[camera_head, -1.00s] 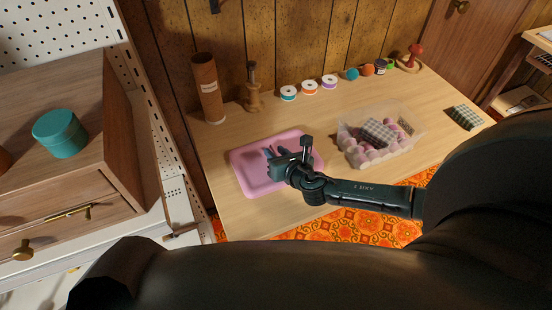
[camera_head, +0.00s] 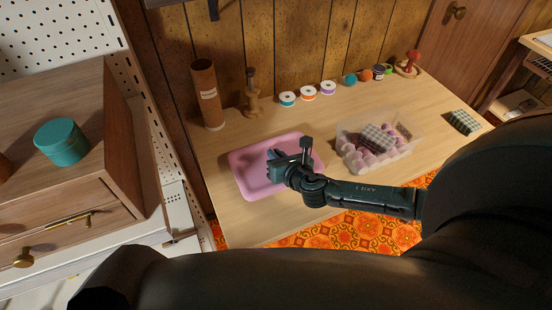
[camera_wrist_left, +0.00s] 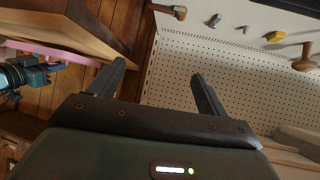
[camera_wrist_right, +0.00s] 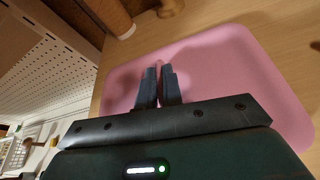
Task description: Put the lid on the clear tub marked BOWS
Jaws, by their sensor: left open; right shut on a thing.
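The pink lid (camera_head: 250,184) is a flat rounded rectangle at the near left of the wooden table. My right gripper (camera_head: 275,155) is over it, with its fingers shut on a thin pink upright part near the middle. In the right wrist view the lid (camera_wrist_right: 245,75) spreads out beyond the fingers (camera_wrist_right: 158,72). I cannot tell whether it touches the table. The clear tub (camera_head: 352,155) stands to the right, open, with pink round things and checked cloth inside. Its marking is not legible. My left gripper (camera_wrist_left: 158,72) is open and empty, facing a pegboard.
A cardboard tube (camera_head: 208,95), a wooden stand (camera_head: 253,100) and several ribbon spools (camera_head: 308,93) line the table's back. A checked block (camera_head: 463,122) lies right of the tub. A teal tin (camera_head: 61,142) sits on the drawer cabinet at left. Bare table lies between lid and tub.

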